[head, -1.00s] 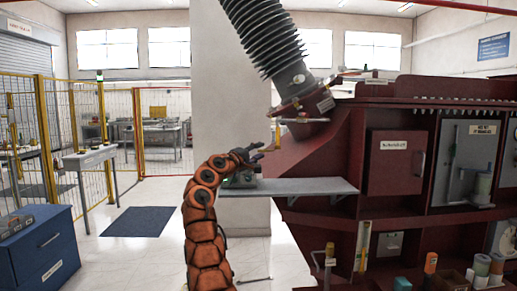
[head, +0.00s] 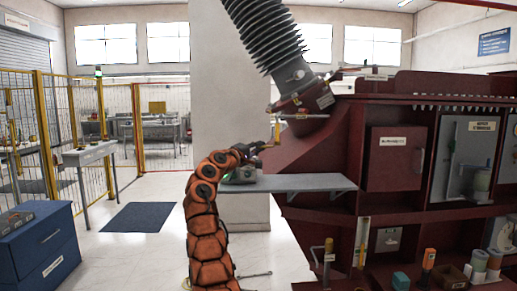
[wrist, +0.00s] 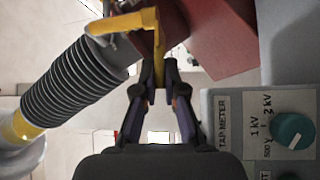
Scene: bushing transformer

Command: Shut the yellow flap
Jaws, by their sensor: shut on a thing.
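The yellow flap (wrist: 122,22) shows in the wrist view as a narrow yellow bar bent downward at its right end. It sits by the lower end of the ribbed grey bushing (wrist: 75,85). My gripper (wrist: 160,76) has its two dark fingers closed around the lower end of the yellow part. In the head view the yellow part (head: 277,131) is small, hanging below the bushing's metal flange (head: 300,103). My gripper (head: 268,146) reaches it from the left. I cannot tell the flap's exact angle.
A grey shelf (head: 300,183) juts out below my gripper, with a small green-lit device (head: 240,176) on it. The dark red transformer body (head: 330,150) stands to the right. In the wrist view a tap meter panel with a teal knob (wrist: 294,131) is close on the right.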

